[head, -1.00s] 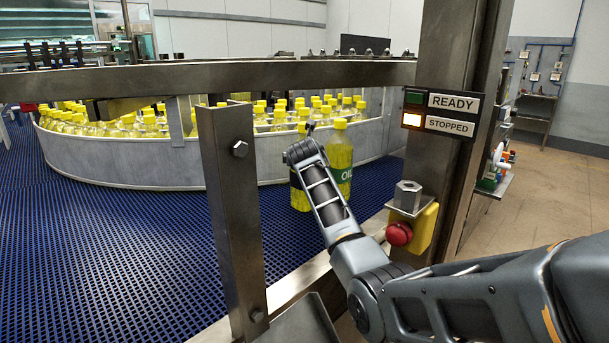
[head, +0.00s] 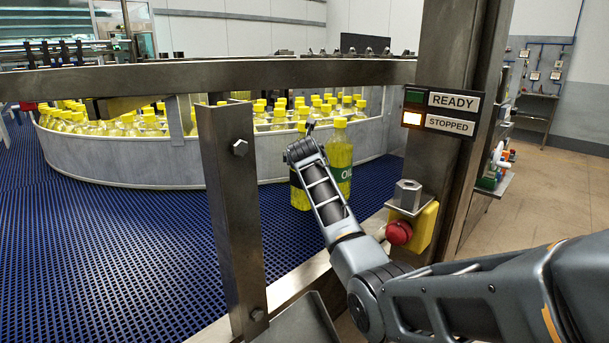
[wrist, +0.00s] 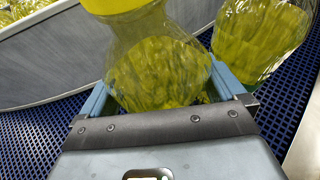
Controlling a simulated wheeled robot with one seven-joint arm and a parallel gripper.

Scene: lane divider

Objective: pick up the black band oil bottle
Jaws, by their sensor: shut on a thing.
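The black band oil bottle (head: 299,197) stands on the blue conveyor in the head view, partly hidden behind my arm. Its yellow cap and a strip of its dark band show. In the wrist view the bottle (wrist: 155,65) fills the space between the two blue-grey fingers of my gripper (wrist: 161,92). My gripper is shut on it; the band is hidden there. A second oil bottle with a green label (head: 340,172) stands close on the right. It also shows in the wrist view (wrist: 262,38), just right of the right finger.
A curved metal guide wall (head: 120,160) holds back many yellow-capped bottles behind. A steel post (head: 232,220) and a horizontal rail (head: 270,75) frame the opening. A red button (head: 399,232) on a yellow box sits right of my arm. The blue belt (head: 110,240) at left is clear.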

